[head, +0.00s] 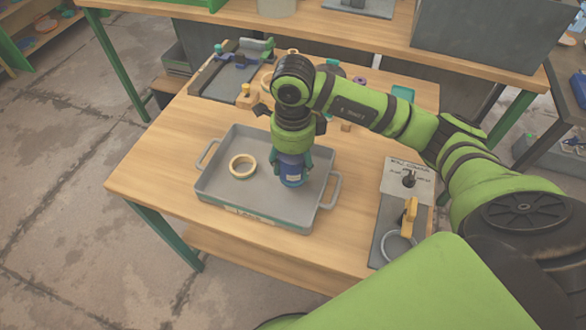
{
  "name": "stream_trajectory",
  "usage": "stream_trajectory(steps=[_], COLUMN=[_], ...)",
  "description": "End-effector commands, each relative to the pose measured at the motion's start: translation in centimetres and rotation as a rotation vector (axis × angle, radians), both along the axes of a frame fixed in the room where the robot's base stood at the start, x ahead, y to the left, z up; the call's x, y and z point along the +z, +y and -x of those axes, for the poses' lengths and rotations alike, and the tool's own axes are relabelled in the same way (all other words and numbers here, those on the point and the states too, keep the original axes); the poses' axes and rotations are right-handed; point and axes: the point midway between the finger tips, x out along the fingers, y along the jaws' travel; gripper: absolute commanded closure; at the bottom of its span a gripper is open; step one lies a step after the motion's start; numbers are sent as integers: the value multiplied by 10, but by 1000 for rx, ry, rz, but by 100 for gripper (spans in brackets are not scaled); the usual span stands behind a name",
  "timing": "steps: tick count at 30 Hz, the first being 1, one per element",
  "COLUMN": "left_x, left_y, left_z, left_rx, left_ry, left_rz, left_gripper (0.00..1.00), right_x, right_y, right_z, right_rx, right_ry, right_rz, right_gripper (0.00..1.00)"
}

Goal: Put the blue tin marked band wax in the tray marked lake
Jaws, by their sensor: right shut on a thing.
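A blue tin (291,178) with a pale label is held by my right gripper (291,166). The gripper points down and is shut on the tin's upper part. The tin is over the right part of a grey tray (225,199) with two side handles. I cannot tell whether the tin touches the tray floor. The tray has a pale label (252,215) on its front wall, too small to read. A cream ring (243,166) lies in the tray, left of the tin. My left gripper is not in view.
A board (384,246) with a sign, a yellow-handled part (410,212) and a metal ring stands right of the tray. A grey fixture (217,80) and small parts lie at the back. The table is clear at the left front.

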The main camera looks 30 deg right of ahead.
Motion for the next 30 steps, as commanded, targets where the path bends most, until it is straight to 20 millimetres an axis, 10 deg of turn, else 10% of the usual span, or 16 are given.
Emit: stream_trajectory(steps=[20, 21, 23, 30], left_x=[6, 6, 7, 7], left_y=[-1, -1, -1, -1], left_z=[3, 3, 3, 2], left_rx=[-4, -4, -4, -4], left_ry=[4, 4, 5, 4], left_rz=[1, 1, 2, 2], left_gripper=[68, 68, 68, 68], right_x=[-41, -42, -41, -41], right_y=[0, 0, 0, 0], right_z=[1, 1, 1, 1], right_rx=[0, 0, 0, 0], right_ry=[0, 2, 2, 3], right_rz=[0, 1, 1, 0], right_gripper=[91, 38, 19, 19])
